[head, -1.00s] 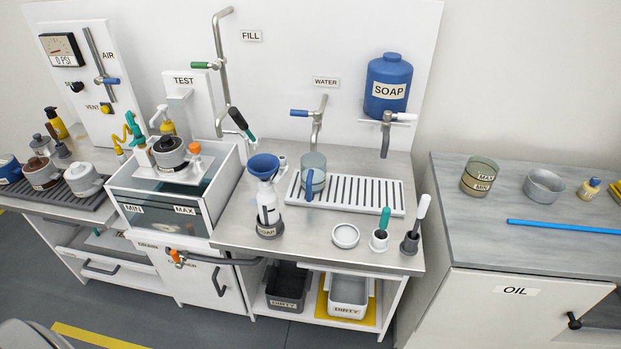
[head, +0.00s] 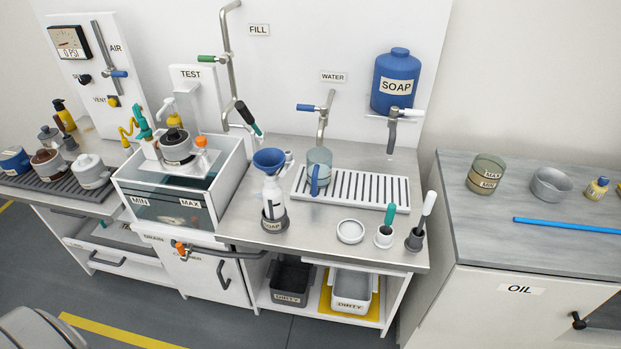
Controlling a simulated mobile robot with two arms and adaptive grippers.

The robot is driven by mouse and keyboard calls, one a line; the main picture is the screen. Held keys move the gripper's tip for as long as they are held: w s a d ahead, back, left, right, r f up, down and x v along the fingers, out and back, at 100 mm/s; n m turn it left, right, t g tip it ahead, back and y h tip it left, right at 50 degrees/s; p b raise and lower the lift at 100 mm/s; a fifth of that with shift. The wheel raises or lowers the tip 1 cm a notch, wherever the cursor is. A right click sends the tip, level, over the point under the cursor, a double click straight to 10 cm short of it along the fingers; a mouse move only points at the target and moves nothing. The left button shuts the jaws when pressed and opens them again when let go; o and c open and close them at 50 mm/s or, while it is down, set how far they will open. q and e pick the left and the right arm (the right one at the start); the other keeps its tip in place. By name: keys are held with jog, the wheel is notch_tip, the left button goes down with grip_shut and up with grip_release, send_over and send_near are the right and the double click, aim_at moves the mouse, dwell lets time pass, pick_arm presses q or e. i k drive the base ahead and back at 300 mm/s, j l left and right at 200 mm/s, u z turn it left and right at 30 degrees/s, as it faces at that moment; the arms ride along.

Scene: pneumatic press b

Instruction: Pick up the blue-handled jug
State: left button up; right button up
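The blue-handled jug (head: 319,167) is a clear, bluish-grey cup standing upright on the white slotted drain rack (head: 372,207) under the water tap. Its blue handle (head: 314,184) faces the front, toward me. Neither of my grippers shows in the head view, and nothing is touching the jug.
A bottle with a blue funnel (head: 269,157) stands left of the rack. A white dish (head: 350,231) and two brushes in holders (head: 384,234) stand in front of it. The water tap (head: 323,120) hangs behind the jug. The blue soap tank (head: 394,78) is on the wall at right.

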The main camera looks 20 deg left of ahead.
aim_at(320, 160)
jog(key=i+l+u, duration=0.15)
jog(key=l, duration=0.3)
jog(key=i+l+u, duration=0.15)
jog(key=l, duration=0.3)
jog(key=i+l+u, duration=0.15)
jog(key=l, duration=0.35)
jog(key=l+u, duration=0.15)
jog(key=l, duration=0.3)
